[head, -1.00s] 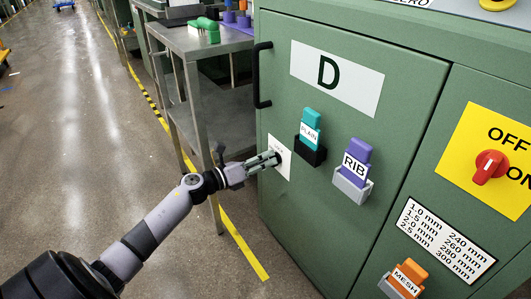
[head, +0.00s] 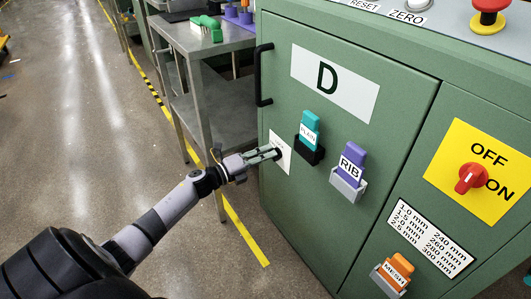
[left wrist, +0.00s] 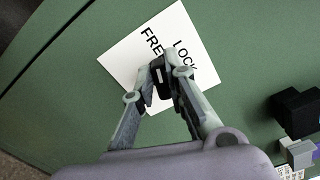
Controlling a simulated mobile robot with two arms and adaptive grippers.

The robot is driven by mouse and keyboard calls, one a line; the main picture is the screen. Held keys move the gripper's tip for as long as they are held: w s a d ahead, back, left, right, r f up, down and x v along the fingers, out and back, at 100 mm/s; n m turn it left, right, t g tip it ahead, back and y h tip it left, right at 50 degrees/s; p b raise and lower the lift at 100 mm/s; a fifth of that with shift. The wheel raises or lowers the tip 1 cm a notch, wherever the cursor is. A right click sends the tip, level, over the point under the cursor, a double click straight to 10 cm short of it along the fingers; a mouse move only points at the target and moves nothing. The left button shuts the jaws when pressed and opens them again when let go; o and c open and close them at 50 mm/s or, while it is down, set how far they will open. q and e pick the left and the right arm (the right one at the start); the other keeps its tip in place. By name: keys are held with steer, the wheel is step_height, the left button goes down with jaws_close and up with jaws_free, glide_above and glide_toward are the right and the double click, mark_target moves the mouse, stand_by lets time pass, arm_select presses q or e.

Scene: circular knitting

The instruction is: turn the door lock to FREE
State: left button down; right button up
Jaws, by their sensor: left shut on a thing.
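The door lock is a black knob (left wrist: 160,78) on a white square plate marked FREE and LOCK (left wrist: 125,58) in the left wrist view. The plate (head: 284,162) also shows on the green door, below the black handle, in the head view. My left gripper (left wrist: 162,72) is shut on the knob, with one finger on each side of it; it also shows at the plate in the head view (head: 276,152). The fingers hide part of the knob, and I cannot tell which word its pale mark points to. My right gripper is not in view.
The door (head: 300,200) carries a D label, a black handle (head: 259,75), and PLAIN (head: 309,130) and RIB (head: 351,163) tags in holders right of the lock. A red OFF/ON switch (head: 471,178) is further right. A metal table (head: 215,40) stands left of the cabinet.

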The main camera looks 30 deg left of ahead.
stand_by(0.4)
arm_select(q)
steer(key=c, duration=1.6)
jaws_free()
steer(key=v, duration=1.2)
